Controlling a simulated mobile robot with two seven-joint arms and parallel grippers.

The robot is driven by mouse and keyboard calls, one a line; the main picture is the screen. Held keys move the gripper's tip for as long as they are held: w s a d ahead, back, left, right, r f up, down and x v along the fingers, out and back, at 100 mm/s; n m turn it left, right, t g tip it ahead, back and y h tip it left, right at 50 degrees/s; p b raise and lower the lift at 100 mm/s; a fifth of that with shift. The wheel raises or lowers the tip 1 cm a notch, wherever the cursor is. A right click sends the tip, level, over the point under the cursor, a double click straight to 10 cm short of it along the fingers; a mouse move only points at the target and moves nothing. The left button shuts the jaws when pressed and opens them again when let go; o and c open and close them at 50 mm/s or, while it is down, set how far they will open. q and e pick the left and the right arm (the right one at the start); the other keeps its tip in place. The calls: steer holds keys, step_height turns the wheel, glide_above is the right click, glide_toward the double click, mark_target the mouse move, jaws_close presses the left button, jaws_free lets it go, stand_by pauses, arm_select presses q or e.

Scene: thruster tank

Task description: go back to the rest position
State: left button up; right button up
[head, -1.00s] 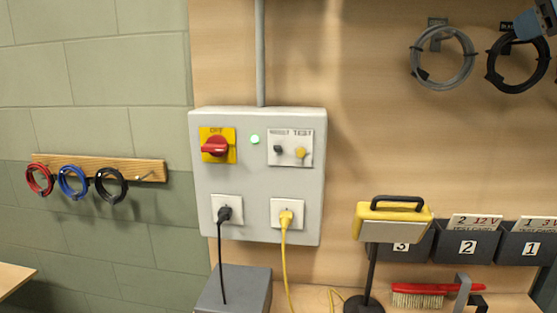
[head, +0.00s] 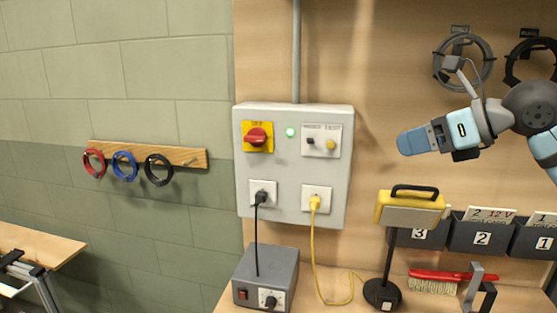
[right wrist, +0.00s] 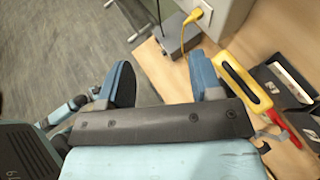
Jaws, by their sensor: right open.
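My right gripper (head: 412,142) reaches in from the right edge of the head view, in front of the wooden back panel. It points left, towards the grey control box (head: 293,180), and looks apart from it. In the right wrist view its two blue fingers stand wide apart (right wrist: 165,80) with nothing between them. The left gripper does not show in the head view.
Below the right gripper are a yellow lamp (head: 410,207) on a stand, several grey bins (head: 482,236) and a red brush (head: 440,278). Black and yellow cables hang from the box. A grey power unit (head: 266,278) stands on the bench.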

steer(key=s+a+f+m+g+y+p, duration=0.2)
steer(key=a+f+m+g+y, duration=0.15)
steer(key=a+f+y, duration=0.65)
step_height(320, 180, down, 12)
steer(key=d+m+t+h+p, duration=0.1)
steer(key=m+t+h+p, duration=0.1)
steer(key=m+t, duration=1.1)
steer(key=s+d+f+m+h+p, duration=0.1)
steer(key=s+f+m+h, duration=0.3)
steer(key=f+m, duration=0.45)
steer(key=s+d+f+m+h+p, duration=0.1)
steer(key=d+f+m+h, duration=0.1)
steer(key=f+m+h, duration=0.6)
steer(key=s+a+f+m+g+h+p, duration=0.1)
steer(key=s+f+m+g, duration=0.6)
steer(key=s+f, duration=0.9)
steer(key=shift+s+a+m+h, duration=0.2)
steer(key=shift+s+m+h, duration=0.2)
steer(key=shift+m, duration=0.2)
steer(key=shift+r+g, duration=0.1)
steer(key=shift+g, duration=0.15)
